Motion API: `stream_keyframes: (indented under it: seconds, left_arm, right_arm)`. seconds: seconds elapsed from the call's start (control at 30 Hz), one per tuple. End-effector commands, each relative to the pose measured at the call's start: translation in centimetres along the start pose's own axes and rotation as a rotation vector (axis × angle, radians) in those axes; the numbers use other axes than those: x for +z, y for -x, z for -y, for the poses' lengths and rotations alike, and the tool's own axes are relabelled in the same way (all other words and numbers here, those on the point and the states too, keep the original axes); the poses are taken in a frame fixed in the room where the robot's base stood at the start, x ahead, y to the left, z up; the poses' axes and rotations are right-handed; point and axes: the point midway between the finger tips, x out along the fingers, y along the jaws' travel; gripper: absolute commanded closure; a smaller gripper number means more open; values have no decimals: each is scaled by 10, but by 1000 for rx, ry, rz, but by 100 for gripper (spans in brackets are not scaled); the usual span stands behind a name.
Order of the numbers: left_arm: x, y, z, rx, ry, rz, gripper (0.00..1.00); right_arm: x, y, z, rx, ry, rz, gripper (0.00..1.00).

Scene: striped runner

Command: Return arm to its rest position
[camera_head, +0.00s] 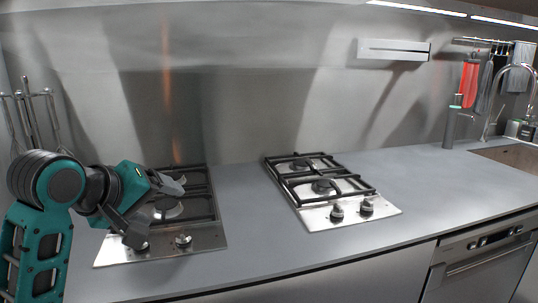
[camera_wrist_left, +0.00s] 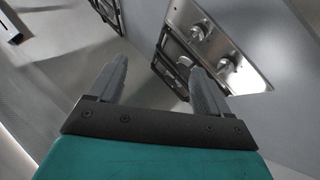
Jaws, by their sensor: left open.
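My left arm, teal and dark grey, comes in from the left in the head view. My left gripper (camera_head: 158,212) is above the left gas hob (camera_head: 213,242) and covers part of it. Its two grey fingers stand apart with nothing between them; they also show spread and empty in the left wrist view (camera_wrist_left: 158,66). Past the fingertips in that view is a steel hob panel with knobs (camera_wrist_left: 228,66). My right arm and gripper are not in view.
A second gas hob (camera_head: 318,188) sits further right on the grey counter (camera_head: 425,180). A steel backsplash (camera_head: 250,80) rises behind. A metal rack (camera_head: 32,110) stands at the far left. A tap (camera_head: 520,72) and sink (camera_head: 515,153) are at the right. The counter between the hobs is clear.

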Motion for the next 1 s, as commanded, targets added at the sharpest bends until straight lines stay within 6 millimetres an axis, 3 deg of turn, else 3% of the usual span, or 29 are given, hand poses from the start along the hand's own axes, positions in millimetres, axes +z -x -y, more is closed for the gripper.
stream_keyframes:
  seconds: [0.1,0.3,0.47,0.6,0.97,1.0]
  left_arm:
    - [49,-22,45,-79,-96,58,21]
    - [126,-33,113,-188,-269,159,21]
    - [188,-24,163,-261,-411,258,21]
    - [237,-5,200,-313,-529,350,21]
    - [318,54,257,-384,-755,553,21]
    - [314,42,256,-368,-761,515,21]
  right_arm:
    - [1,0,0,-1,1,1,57]
    - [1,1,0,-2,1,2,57]
    - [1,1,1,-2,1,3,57]
    - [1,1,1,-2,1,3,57]
    - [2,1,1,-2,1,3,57]
    - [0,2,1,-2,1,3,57]
